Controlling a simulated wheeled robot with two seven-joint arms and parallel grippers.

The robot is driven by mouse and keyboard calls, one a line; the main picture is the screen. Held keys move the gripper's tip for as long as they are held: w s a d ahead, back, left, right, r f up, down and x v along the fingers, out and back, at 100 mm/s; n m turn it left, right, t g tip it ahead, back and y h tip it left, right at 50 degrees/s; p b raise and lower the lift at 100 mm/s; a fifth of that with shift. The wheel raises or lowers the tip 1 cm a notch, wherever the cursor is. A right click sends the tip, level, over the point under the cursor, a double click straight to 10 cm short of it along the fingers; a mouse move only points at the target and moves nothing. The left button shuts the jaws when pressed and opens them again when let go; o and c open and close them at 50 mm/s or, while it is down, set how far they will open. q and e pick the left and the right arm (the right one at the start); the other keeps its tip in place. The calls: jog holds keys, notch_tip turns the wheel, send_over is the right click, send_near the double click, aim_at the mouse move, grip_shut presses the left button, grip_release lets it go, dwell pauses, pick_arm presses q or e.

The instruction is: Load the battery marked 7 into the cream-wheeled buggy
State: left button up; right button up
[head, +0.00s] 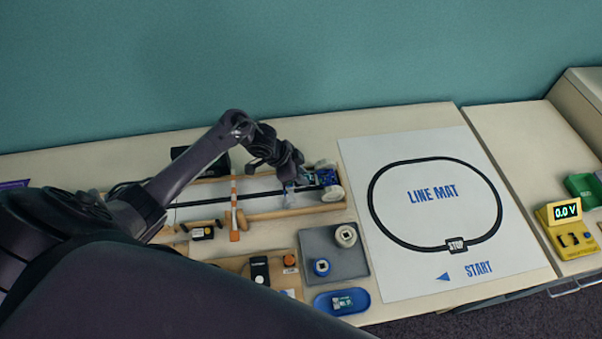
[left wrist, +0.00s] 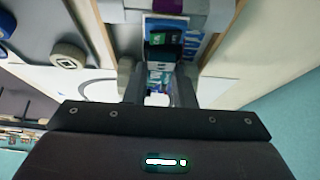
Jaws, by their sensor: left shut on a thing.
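The buggy (head: 327,178), with a blue body and cream wheels, stands at the right end of a wooden frame. My left gripper (head: 291,186) is right beside the buggy. In the left wrist view my left gripper (left wrist: 159,88) is shut on a small pale blue and white battery (left wrist: 160,76), just short of the dark bay. Its number cannot be read. Another battery (head: 343,301) lies in a blue dish (head: 364,304). My right gripper is out of view.
The line mat (head: 400,275) lies clear to the right. A yellow meter (head: 556,215) stands at far right.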

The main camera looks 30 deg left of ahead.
pick_arm(q)
jog(key=o, duration=1.5)
jog(key=shift+c, duration=0.2)
jog(key=shift+r, duration=0.1)
notch_tip(320, 180, up, 6)
jog(key=p, duration=0.6)
jog(key=shift+f, duration=0.2)
